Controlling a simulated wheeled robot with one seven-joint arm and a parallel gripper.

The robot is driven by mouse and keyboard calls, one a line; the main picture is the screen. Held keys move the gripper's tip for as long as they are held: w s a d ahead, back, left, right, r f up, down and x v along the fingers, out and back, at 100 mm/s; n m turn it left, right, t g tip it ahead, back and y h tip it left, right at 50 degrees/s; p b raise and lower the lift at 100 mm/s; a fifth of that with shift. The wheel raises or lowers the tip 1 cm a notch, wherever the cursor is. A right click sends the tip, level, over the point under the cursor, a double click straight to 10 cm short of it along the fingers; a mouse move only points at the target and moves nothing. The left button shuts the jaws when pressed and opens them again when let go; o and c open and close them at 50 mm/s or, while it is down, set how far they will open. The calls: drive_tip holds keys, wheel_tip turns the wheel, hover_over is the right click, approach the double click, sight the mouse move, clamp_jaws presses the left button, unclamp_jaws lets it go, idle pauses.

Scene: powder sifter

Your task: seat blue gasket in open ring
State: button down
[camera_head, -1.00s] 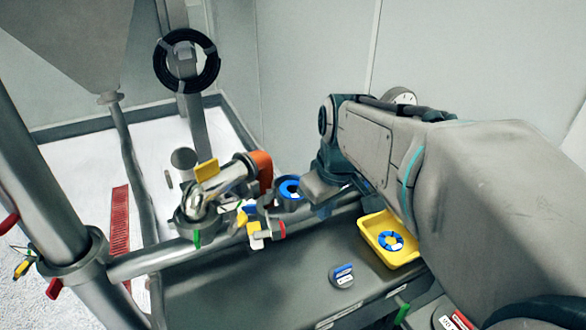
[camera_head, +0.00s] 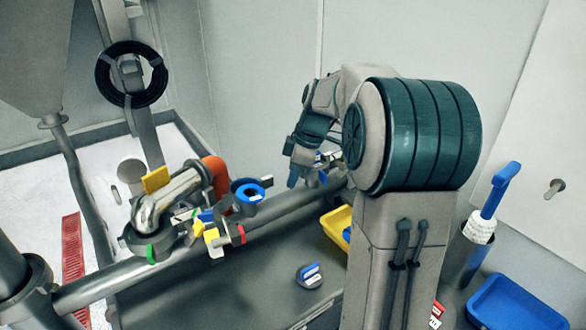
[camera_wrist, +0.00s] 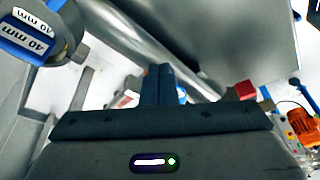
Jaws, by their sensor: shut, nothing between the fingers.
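A blue gasket (camera_head: 250,193) with a white label lies in the dark open ring (camera_head: 246,182) at the end of the orange-banded pipe fitting; how deep it sits I cannot tell. The yellow tray (camera_head: 334,222) is largely behind my arm, with a sliver of blue showing at its edge. My gripper (camera_head: 293,177) is to the right of the ring, well apart from it and partly hidden by its wrist. In the wrist view its fingers (camera_wrist: 164,85) are together and empty. A blue piece marked 40 mm (camera_wrist: 30,35) shows at upper left; I cannot tell which piece it is.
A grey disc with a blue label (camera_head: 310,275) lies on the dark bench (camera_head: 235,285). A blue tray (camera_head: 515,305) and a holder with a blue-handled brush (camera_head: 480,230) stand at right.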

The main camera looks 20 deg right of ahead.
drive_tip(key=w+a+f+p, duration=0.1)
drive_tip(key=w+a+f, duration=0.1)
drive_tip(key=a+f, duration=0.3)
drive_tip(key=shift+w+p, duration=0.3)
drive_tip(key=shift+f, duration=0.1)
